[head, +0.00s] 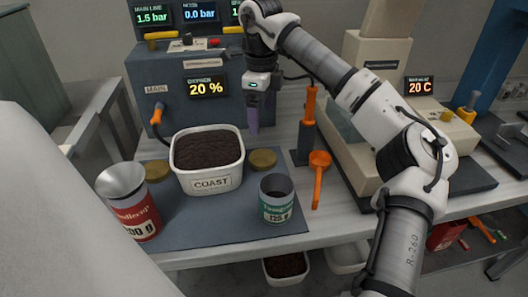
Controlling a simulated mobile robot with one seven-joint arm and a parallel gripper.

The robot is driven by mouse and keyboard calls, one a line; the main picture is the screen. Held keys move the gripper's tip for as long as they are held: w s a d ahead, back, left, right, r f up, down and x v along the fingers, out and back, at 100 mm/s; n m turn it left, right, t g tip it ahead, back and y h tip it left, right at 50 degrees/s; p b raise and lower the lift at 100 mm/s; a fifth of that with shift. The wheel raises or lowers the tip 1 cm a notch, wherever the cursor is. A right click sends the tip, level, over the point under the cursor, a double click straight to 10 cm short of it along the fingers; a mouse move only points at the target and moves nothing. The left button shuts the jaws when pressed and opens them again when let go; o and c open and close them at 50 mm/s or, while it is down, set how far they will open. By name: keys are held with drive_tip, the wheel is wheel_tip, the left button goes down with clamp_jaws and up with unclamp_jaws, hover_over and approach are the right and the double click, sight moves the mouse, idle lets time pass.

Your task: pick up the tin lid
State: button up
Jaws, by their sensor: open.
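Two round brass-coloured tin lids lie flat on the dark mat (235,222). One tin lid (263,160) lies right of the white tub, behind the green tin; the other tin lid (156,171) lies left of the tub, behind the red tin. My gripper (254,131) points down above and behind the right lid, apart from it. It is open, with nothing seen in it; its purple fingers overlap in this view. The green tin (277,207) is open at the top. The red tin (138,217) has a grey metal funnel (122,182) on top.
An orange scoop (318,178) and an orange-handled tool (308,120) stand or lie to the right. A grey control box (170,92) is behind. The mat's front middle is clear.

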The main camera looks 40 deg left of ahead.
hover_over(262, 157)
drive_tip(key=f, duration=0.7)
drive_tip(key=shift+s+d+f, duration=0.2)
drive_tip(key=shift+s+f, duration=0.15)
drive_tip(key=shift+f, duration=0.05)
drive_tip(key=shift+w+a+f+p, duration=0.1)
drive_tip(key=shift+w+f+p, duration=0.2)
drive_tip(key=shift+f, duration=1.05)
drive_tip(key=shift+w+a+f+p, duration=0.1)
drive_tip(key=shift+f+p, duration=0.3)
drive_tip(key=shift+f, duration=0.9)
drive_tip(key=c, duration=1)
drive_tip(key=shift+c, duration=0.2)
drive_tip(key=shift+r, duration=0.1)
